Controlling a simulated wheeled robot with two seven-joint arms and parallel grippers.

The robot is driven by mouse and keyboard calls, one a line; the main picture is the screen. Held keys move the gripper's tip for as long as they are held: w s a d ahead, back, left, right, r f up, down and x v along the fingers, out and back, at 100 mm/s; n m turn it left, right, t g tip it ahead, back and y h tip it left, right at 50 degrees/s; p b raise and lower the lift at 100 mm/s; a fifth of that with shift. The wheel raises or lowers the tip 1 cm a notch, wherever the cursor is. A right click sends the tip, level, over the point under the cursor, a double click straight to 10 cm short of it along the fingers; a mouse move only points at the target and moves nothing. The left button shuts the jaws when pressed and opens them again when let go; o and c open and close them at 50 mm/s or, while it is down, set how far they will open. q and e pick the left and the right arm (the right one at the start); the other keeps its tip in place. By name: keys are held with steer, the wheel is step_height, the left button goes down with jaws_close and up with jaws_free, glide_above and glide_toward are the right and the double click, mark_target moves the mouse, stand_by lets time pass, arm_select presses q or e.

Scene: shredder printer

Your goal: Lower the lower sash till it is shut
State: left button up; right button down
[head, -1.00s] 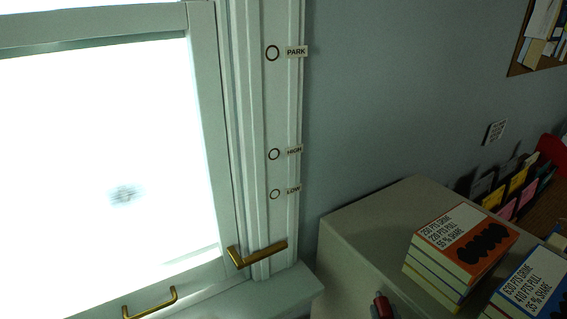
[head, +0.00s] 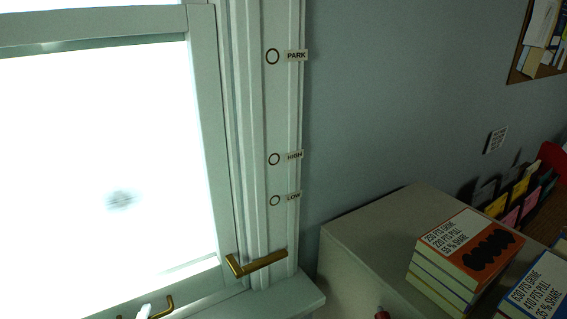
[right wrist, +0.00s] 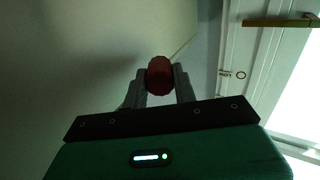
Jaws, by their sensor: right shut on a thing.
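The lower sash (head: 203,120) is a pale frame around a bright pane at the left of the head view. My right gripper (right wrist: 160,80) is shut on a red rounded thing (right wrist: 160,75), apart from the sash. The red thing barely shows in the head view (head: 382,314).
A brass lever (head: 258,263) crosses the window jamb, below rings marked PARK (head: 273,56), HIGH (head: 274,159) and LOW (head: 275,200). A grey cabinet (head: 365,235) at right carries book stacks (head: 468,245). The wall (head: 400,100) between is bare.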

arm_select(q)
jaws_close()
steer(key=shift+f, duration=0.1)
steer(key=shift+f+b, duration=0.5)
steer(key=shift+f, duration=0.45)
arm_select(e)
steer(key=shift+f, duration=0.45)
arm_select(q)
steer(key=shift+o, duration=2.2)
jaws_free()
steer(key=shift+r, duration=0.1)
steer(key=shift+s, duration=0.1)
arm_select(e)
steer(key=shift+r, duration=0.1)
